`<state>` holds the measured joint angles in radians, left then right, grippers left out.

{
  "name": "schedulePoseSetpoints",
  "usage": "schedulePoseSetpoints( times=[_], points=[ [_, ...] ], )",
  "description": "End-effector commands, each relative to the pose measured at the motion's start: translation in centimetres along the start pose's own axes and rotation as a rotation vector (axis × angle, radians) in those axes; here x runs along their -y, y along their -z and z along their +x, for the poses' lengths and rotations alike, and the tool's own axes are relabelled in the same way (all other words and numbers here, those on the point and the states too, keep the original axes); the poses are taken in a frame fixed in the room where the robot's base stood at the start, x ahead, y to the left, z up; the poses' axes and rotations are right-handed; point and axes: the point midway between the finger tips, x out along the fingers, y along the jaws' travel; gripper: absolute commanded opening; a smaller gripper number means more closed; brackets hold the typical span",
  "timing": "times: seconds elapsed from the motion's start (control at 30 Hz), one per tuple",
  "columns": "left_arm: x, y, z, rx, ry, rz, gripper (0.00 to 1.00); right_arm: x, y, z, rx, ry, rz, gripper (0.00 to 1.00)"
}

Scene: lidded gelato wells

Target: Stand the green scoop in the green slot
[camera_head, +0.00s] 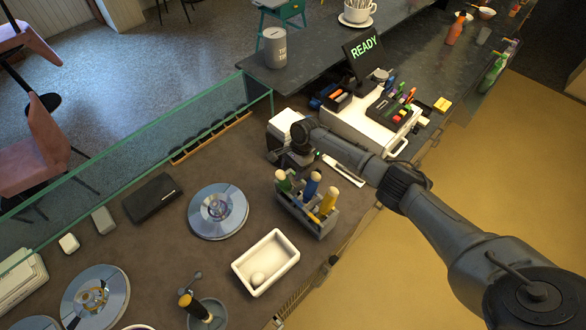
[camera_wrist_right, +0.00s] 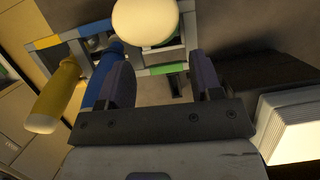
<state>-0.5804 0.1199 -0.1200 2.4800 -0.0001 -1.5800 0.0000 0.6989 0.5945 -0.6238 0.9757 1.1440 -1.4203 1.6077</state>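The green scoop (camera_head: 284,185), with a cream rounded end, stands at the left of the grey caddy (camera_head: 318,228). The blue scoop (camera_head: 311,187) and yellow scoop (camera_head: 328,203) stand beside it. My right gripper (camera_head: 296,160) is just behind the caddy. In the right wrist view, its fingers (camera_wrist_right: 163,78) are apart with nothing clearly gripped. A cream end (camera_wrist_right: 145,22), probably the green scoop's, is beyond the fingertips; its body is hidden. A green strip (camera_wrist_right: 164,69) marks a caddy edge. The blue scoop (camera_wrist_right: 103,72) and yellow scoop (camera_wrist_right: 60,85) are left. My left gripper is not in view.
A white tray (camera_head: 290,278) with a pale ball lies in front of the caddy. A round metal lid (camera_head: 205,222) is left of it. A white machine (camera_head: 358,135) and a READY screen (camera_head: 363,48) stand behind. A glass guard (camera_head: 150,150) runs along the left.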

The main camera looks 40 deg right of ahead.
Motion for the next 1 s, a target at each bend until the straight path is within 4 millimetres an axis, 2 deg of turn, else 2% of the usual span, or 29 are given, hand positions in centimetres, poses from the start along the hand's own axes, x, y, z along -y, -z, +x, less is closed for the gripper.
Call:
schedulePoseSetpoints(
  times=[0.27, 0.5, 0.7, 1.0],
  points=[
    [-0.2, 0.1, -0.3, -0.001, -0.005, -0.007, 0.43, 0.0, -0.1, -0.2, 0.000, 0.000, 0.000, 0.61],
    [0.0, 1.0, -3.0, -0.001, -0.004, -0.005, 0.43, 0.0, -0.6, -2.8, 0.000, 0.000, 0.000, 0.61],
    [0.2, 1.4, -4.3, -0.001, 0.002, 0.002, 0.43, 0.0, -0.8, -4.9, 0.000, 0.000, 0.000, 0.61],
    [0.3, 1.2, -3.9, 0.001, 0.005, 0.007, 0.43, 0.0, -1.1, -7.7, 0.000, 0.001, -0.001, 0.61]
  ],
)
